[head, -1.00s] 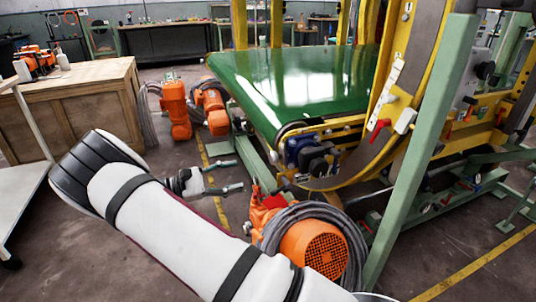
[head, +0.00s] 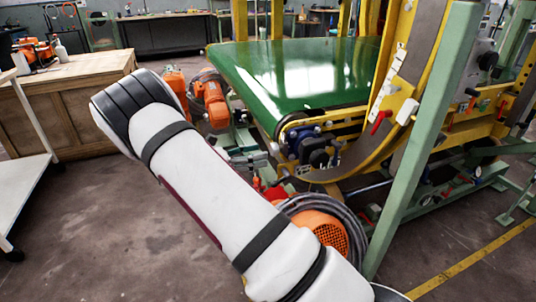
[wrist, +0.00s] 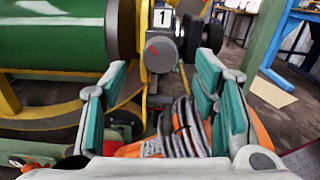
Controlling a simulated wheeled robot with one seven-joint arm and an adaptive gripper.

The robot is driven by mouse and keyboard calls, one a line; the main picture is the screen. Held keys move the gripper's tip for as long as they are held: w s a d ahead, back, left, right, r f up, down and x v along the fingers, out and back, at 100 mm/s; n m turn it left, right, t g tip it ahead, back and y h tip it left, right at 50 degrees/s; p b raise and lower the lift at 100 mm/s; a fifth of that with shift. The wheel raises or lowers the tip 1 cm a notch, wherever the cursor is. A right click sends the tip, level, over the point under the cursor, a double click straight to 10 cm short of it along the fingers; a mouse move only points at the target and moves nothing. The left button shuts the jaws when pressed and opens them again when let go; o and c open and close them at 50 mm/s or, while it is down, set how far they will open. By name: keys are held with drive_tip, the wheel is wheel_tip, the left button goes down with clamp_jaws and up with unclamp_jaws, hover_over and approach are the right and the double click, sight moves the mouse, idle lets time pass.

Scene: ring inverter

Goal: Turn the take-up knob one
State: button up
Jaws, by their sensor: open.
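The take-up knob one (wrist: 160,52) is a round grey knob with a red pointer mark, just below a white label "1" (wrist: 163,17) in the wrist view. It sits at the end of the green belt's roller. My gripper (wrist: 162,72) is open, with teal pads either side of the view. The knob appears between and beyond the fingertips, and nothing is held. In the head view, the dark knob block (head: 320,156) is at the belt's near corner.
An orange motor with coiled grey cable (head: 322,228) lies on the floor below the knob. A green post (head: 425,140) stands to the right. The green belt (head: 290,75) is behind. A wooden bench (head: 65,105) is at left, with open floor before it.

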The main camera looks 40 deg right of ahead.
sight(271, 150)
drive_tip(key=shift+b+x, duration=0.4)
drive_tip(key=shift+x, duration=1.85)
drive_tip(key=c, duration=1.2)
